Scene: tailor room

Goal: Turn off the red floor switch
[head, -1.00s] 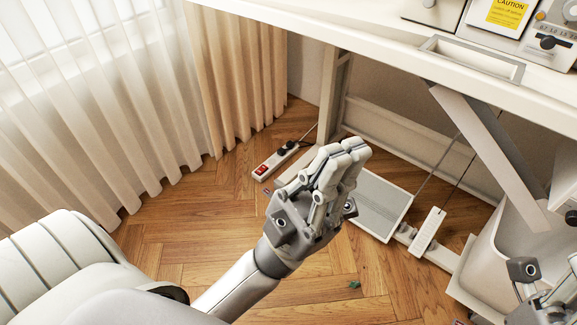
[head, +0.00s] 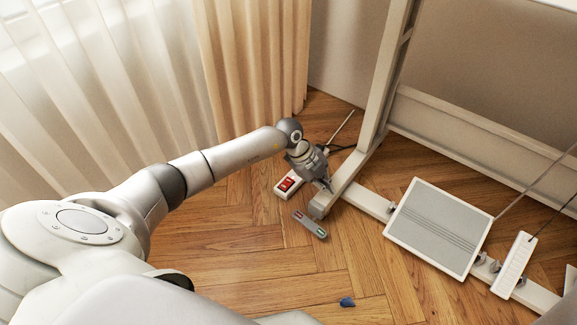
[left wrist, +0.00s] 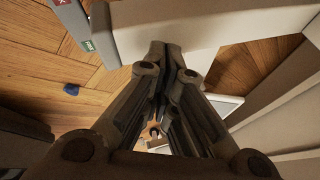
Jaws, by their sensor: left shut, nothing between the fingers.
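The red floor switch (head: 287,184) is a red rocker on a white power strip lying on the wood floor, beside the desk's left leg. My left gripper (head: 326,184) is low over the strip's right side, next to the desk foot, and covers part of the strip. Its fingers (left wrist: 164,52) are shut and empty in the left wrist view, in front of the pale desk foot. I cannot tell whether they touch anything. The switch does not show in the left wrist view. My right gripper is not in view.
A small grey bar (head: 309,224) with red and green marks lies just in front of the strip. A blue scrap (head: 347,302) lies on otherwise clear floor.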

